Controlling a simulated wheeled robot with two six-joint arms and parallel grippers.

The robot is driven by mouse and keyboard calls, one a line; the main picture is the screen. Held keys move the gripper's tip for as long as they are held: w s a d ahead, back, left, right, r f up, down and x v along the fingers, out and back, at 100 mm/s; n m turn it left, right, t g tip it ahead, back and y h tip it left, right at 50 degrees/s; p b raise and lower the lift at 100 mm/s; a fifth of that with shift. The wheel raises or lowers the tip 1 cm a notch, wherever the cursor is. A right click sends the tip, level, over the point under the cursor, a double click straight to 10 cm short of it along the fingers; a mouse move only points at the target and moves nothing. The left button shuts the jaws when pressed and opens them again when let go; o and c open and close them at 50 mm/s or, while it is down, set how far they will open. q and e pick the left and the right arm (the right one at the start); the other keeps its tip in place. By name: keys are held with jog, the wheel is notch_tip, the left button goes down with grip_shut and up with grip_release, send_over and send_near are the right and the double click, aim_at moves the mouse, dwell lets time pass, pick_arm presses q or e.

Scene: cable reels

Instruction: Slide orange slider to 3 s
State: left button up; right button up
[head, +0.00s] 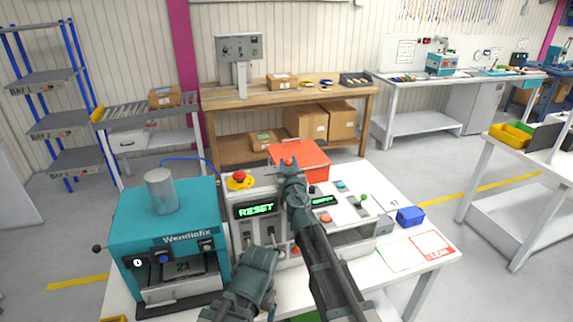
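A light control panel (236,222) stands on the white table, with a green-lit display (255,210) reading RESET. A smaller lit display (322,200) is too small to read surely. An orange knob (326,218) shows right of my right arm; I cannot tell whether it is the orange slider. Slots with light handles (247,242) sit under the RESET display. No 3 s mark is readable. My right gripper (289,163) is over the panel's back part, before an orange-red box; its finger gap is unclear. My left gripper (268,252) is low at the panel's front, its fingers unclear.
A teal Wendiafix machine (170,240) stands left of the panel. A red emergency button (240,176) on yellow is at the panel's back left. The orange-red box (308,158) is behind. A blue bin (410,215) is at the right. My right arm covers the panel's middle.

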jog(key=o, duration=0.4)
jog(key=shift+d, duration=0.25)
jog(key=shift+a, duration=0.1)
jog(key=s, duration=1.3)
jog(key=shift+s+d, duration=0.35)
jog(key=shift+d, duration=0.1)
